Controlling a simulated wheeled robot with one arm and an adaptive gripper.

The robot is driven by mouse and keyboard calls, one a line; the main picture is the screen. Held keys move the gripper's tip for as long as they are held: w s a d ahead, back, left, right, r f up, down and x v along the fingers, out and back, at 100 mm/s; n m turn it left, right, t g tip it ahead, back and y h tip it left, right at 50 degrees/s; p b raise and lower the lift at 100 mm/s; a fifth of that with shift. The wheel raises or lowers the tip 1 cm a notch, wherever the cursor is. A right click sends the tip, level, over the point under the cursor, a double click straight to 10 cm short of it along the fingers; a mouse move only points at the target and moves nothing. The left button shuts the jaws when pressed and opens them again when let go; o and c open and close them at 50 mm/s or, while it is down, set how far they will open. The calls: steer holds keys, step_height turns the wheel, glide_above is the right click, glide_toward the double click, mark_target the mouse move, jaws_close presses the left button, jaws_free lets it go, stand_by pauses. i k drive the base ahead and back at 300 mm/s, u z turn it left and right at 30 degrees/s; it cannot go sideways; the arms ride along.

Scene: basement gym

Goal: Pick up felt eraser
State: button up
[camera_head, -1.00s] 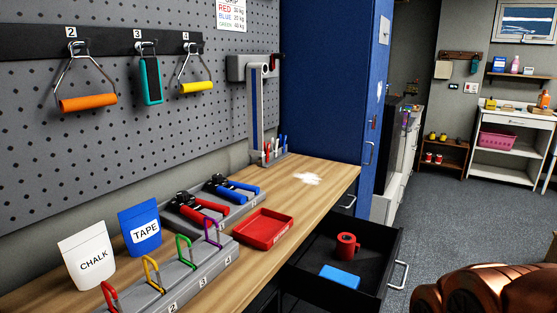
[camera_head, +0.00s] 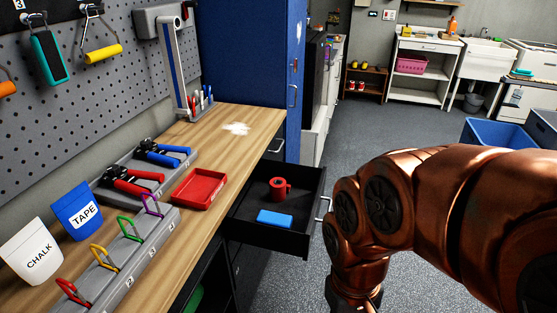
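A blue rectangular block (camera_head: 275,218), which looks like the felt eraser, lies flat in the open black drawer (camera_head: 253,236) below the workbench. It is near the drawer's front side, with a red mug (camera_head: 279,188) just behind it. The two look close but apart. My copper-coloured arm fills the right of the picture, to the right of the drawer. My gripper is not in view.
The wooden workbench (camera_head: 207,187) holds a red tray (camera_head: 199,188), hand grips, a carabiner rack (camera_head: 125,245), and chalk and tape pouches. A blue cabinet (camera_head: 247,65) stands behind the drawer. The drawer handle (camera_head: 323,208) is close to my arm. Grey floor is open beyond.

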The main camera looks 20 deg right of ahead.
mark_target(266, 218)
steer(key=k, duration=1.15)
steer(key=z, duration=0.65)
steer(key=i, duration=1.3)
steer(key=u, duration=0.6)
